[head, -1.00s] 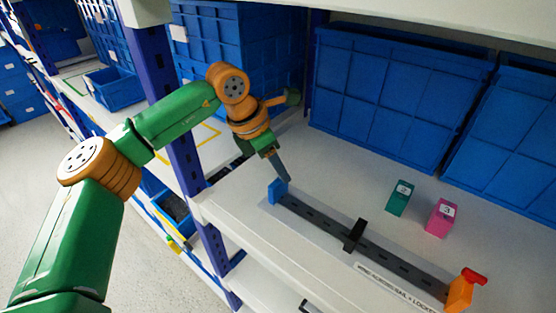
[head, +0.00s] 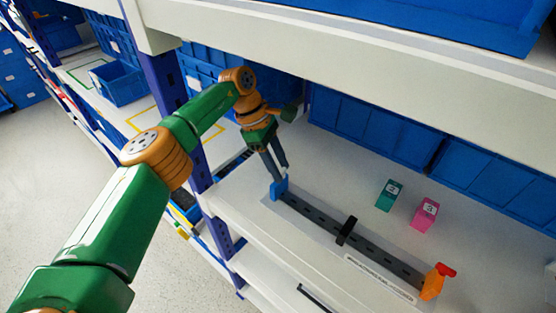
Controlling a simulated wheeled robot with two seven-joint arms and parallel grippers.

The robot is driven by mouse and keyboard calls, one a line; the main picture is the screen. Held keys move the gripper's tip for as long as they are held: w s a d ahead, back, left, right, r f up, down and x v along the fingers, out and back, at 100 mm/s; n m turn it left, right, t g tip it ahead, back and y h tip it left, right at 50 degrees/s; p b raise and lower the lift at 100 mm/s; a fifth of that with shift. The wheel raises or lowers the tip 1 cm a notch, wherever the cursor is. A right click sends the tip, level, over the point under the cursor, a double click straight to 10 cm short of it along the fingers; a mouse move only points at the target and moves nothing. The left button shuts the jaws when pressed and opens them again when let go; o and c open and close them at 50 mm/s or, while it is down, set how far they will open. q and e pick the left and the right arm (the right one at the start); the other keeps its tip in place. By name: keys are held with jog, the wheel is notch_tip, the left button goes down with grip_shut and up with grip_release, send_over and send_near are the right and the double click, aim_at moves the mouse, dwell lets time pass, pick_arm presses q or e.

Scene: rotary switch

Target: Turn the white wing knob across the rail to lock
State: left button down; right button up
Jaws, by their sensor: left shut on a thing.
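A dark slotted rail (head: 315,218) lies on a pale plate on the shelf. A blue block (head: 279,189) stands at its left end, a black crosspiece (head: 346,231) sits across its middle, and an orange block (head: 432,286) with a red knob (head: 446,270) stands at its right end. My left gripper (head: 275,173) points down at the top of the blue block, with its fingers closed there. I cannot make out the white wing knob; the fingers cover the spot where they grip. My right gripper is not in view.
A green block (head: 389,196) and a pink block (head: 425,215) stand behind the rail. Blue bins (head: 372,135) line the back. An upper shelf (head: 400,75) overhangs, and a blue upright (head: 186,125) stands left of my gripper. The shelf right of the blocks is clear.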

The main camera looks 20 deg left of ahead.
pick_arm(q)
jog(key=shift+m, duration=0.4)
jog(key=shift+c, duration=2.2)
grip_release()
